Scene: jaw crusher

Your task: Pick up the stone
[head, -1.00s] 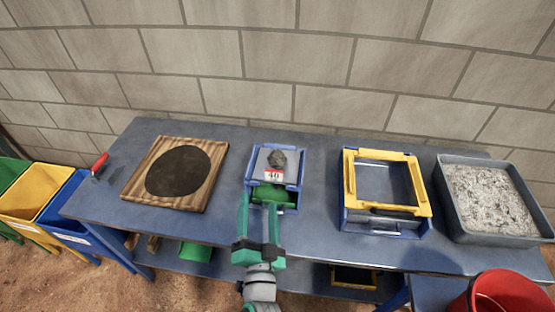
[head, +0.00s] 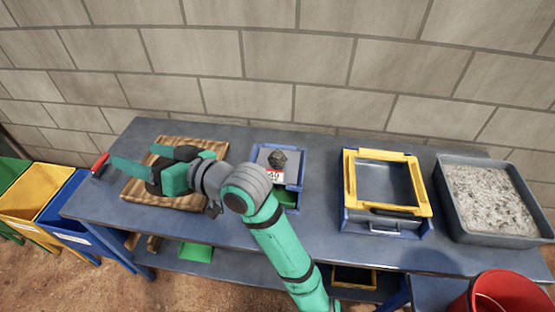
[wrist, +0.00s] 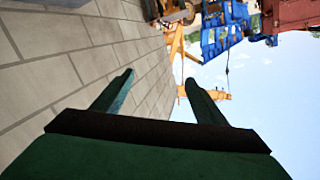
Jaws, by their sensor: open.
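The stone (head: 278,159) is a small dark grey lump. It rests on the blue-framed unit (head: 299,178) with a grey top and a white-and-red label, near the middle of the table. My gripper (head: 131,157) is left of the stone, above the wooden board, with its fingers pointing left. It is open and empty, and its fingers (wrist: 160,90) stand apart in the wrist view. The stone is not in the wrist view. My arm hides much of the wooden board and the front left part of the blue-framed unit.
The blue table (head: 320,190) also holds a wooden board (head: 190,201), a yellow-framed blue box (head: 421,185) and a grey tray of ash-like material (head: 490,240). A red-handled tool (head: 100,164) lies at the left edge. A red bucket (head: 500,295) stands front right. A block wall stands behind.

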